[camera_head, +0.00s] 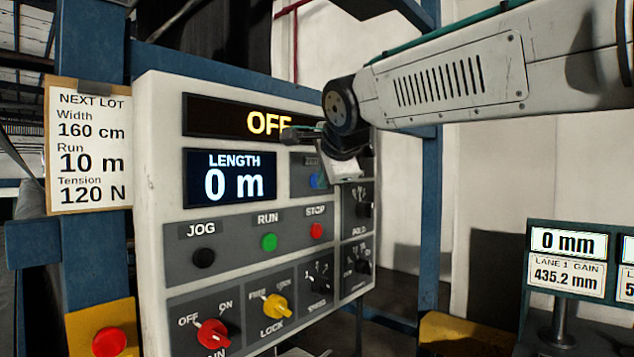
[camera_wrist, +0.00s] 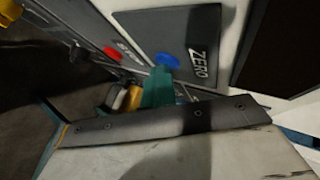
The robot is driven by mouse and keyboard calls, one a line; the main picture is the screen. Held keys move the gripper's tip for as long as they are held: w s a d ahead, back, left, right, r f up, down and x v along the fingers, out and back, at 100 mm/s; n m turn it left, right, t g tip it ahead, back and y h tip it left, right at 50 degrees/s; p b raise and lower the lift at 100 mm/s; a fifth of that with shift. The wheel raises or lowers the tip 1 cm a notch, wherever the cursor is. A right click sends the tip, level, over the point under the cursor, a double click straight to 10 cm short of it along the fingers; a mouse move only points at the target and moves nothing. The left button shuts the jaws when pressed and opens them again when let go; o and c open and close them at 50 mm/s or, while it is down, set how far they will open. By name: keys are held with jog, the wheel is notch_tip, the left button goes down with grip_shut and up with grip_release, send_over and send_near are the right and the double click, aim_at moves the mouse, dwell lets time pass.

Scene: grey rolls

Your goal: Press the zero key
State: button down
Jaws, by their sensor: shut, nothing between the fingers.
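The zero key is a blue round button on a dark plate. In the wrist view the zero key (camera_wrist: 168,61) sits left of the word ZERO. My gripper (camera_head: 291,133) is shut and empty in front of the panel's upper right part. In the wrist view its teal fingertips (camera_wrist: 159,76) appear just below the blue key; I cannot tell whether they touch it. The LENGTH display (camera_head: 230,179) reads 0 m.
The white panel (camera_head: 160,165) also carries an OFF display (camera_head: 215,118), a black JOG button (camera_head: 204,258), a green RUN button (camera_head: 268,242), a red STOP button (camera_head: 316,231) and several knobs. A blue post (camera_head: 429,220) stands right of it.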

dwell(0.4)
jog(key=shift+s+d, duration=0.5)
jog(key=shift+d, duration=0.1)
jog(key=s+d, duration=0.1)
jog(key=d, duration=0.1)
jog(key=s+d, duration=0.2)
dwell(0.4)
dwell(0.6)
